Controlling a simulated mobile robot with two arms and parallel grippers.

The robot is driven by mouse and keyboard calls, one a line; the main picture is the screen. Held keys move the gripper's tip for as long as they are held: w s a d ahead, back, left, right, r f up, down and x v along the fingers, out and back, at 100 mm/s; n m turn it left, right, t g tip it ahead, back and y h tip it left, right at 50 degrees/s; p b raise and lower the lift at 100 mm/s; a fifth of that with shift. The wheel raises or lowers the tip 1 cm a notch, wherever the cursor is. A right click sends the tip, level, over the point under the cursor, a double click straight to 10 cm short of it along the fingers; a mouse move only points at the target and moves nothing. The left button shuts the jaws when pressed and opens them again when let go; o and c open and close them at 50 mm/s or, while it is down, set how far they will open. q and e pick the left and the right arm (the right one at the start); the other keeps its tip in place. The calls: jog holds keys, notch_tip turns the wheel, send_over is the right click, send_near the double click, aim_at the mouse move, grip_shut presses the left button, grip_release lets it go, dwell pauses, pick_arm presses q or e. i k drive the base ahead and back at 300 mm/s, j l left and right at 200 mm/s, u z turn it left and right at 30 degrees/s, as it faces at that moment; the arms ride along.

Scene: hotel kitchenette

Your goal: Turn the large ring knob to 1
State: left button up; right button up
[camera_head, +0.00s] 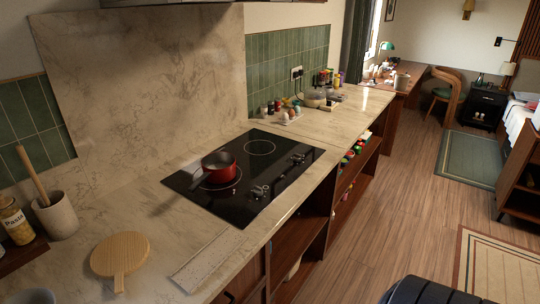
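A black glass cooktop (225,205) is set in the marble counter. A red pot (219,168) with a handle stands on its nearer ring, mostly covering that ring. The other ring (260,147) is bare. One knob (260,191) sits on the cooktop's right side, near the front. Another knob (298,158) sits farther back on the same side. Both are small in this view, so I cannot read their marks or settings, nor tell which one belongs to the large ring. Neither of my grippers is in view.
A round wooden board (119,254), a pale flat slab (203,261), a utensil crock (56,215) and a pasta jar (16,222) are on the near counter. Bottles and eggs (290,115) stand farther back. Open floor (395,185) lies right of the counter.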

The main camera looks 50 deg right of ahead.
aim_at(258, 191)
jog(key=z, duration=1.3)
